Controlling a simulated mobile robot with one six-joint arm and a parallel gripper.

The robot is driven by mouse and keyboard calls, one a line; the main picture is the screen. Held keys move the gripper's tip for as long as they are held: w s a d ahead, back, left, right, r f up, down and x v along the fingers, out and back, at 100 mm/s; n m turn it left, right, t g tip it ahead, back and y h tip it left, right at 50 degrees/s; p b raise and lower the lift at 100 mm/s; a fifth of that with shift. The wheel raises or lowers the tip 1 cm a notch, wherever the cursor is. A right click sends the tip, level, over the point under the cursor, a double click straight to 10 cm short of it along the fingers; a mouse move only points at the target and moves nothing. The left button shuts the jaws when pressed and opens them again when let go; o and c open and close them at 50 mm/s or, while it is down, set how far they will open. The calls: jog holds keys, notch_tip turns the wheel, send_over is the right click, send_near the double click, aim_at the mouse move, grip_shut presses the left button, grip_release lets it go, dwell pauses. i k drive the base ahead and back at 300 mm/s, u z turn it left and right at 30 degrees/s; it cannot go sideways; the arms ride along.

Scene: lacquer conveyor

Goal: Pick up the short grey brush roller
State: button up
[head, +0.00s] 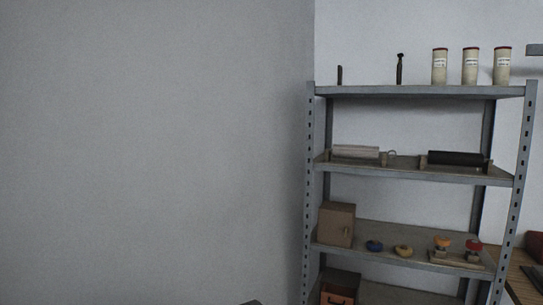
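A pale grey roller (355,152) lies lengthwise at the left of the shelf's second level, with a small ring-like end at its right. It may be the short grey brush roller, but bristles are too small to make out. A dark, near-black roller (456,158) lies on the same level to its right, seemingly on small end supports. The two are apart. My gripper is not in view.
A grey metal shelf rack (420,91) stands at the right. Its top holds several white canisters (470,68) and two dark upright pieces. Lower down are a brown box (336,224) and coloured knobs (404,250). A plain wall fills the left.

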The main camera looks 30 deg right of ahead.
aim_at(348, 152)
jog(key=z, duration=0.9)
jog(key=i, duration=1.45)
jog(key=z, duration=0.75)
jog(key=k, duration=0.75)
jog(key=z, duration=0.2)
jog(key=i, duration=0.65)
